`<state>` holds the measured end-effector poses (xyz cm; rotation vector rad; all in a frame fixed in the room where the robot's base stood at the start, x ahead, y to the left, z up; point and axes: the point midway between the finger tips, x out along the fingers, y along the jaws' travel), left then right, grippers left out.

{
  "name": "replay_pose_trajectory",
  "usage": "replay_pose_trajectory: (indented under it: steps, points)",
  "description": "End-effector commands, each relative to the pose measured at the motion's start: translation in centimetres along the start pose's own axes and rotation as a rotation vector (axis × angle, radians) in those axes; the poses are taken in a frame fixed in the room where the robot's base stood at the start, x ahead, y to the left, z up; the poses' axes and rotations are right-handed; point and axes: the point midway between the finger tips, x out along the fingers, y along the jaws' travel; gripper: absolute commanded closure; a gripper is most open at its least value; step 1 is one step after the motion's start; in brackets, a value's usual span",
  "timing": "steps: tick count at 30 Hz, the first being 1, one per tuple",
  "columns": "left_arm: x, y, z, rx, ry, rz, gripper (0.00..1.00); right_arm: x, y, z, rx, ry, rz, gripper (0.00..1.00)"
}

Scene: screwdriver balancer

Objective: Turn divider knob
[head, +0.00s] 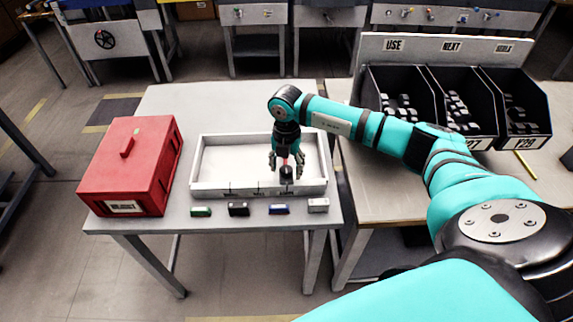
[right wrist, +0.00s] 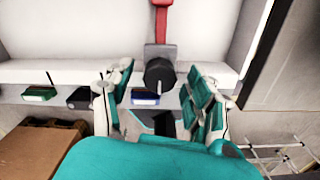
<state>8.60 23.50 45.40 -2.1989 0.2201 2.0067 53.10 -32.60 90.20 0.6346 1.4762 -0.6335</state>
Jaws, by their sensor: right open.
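The black divider knob (head: 287,173) sits at the front wall of the white tray (head: 207,185), right of the tray's middle. In the right wrist view the knob (right wrist: 159,76) is large, at the front end of a red divider strip (right wrist: 161,24). My right gripper (head: 287,165) points down at the knob. Its fingers are open and spread to the left and right of the knob in the wrist view, with gaps visible on both sides. The lower part of the knob's mount is partly hidden in the head view. My left gripper is not in view.
A red box (head: 130,165) stands left of the tray. Small green (head: 201,211), black (head: 238,209), blue (head: 279,209) and grey (head: 318,205) blocks lie along the table's front edge. Black bins (head: 400,93) with parts stand on the right table.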

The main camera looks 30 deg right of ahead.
Motion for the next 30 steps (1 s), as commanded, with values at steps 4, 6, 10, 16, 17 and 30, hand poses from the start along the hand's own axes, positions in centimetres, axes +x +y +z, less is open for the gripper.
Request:
replay_pose_trajectory:
  steps: [4, 6, 10, 16, 17, 30]
  points:
    - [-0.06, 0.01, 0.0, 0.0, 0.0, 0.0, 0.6, 0.39, -0.03, -0.02, 0.0, 0.0, -0.001, 0.43]
    - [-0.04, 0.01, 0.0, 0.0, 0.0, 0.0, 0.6, 0.4, -0.03, -0.02, 0.0, 0.0, -0.001, 0.43]
    - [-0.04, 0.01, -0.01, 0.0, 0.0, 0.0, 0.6, 0.38, -0.03, -0.02, 0.0, 0.0, -0.001, 0.46]
    - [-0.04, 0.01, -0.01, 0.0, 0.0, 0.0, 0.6, 0.35, -0.02, -0.01, 0.0, 0.0, -0.001, 0.72]
    - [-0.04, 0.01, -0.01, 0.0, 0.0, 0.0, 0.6, 0.34, -0.02, -0.01, 0.0, 0.0, -0.001, 0.76]
    - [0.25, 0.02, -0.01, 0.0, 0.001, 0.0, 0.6, 0.38, 0.0, 0.02, -0.027, -0.001, 0.0, 0.99]
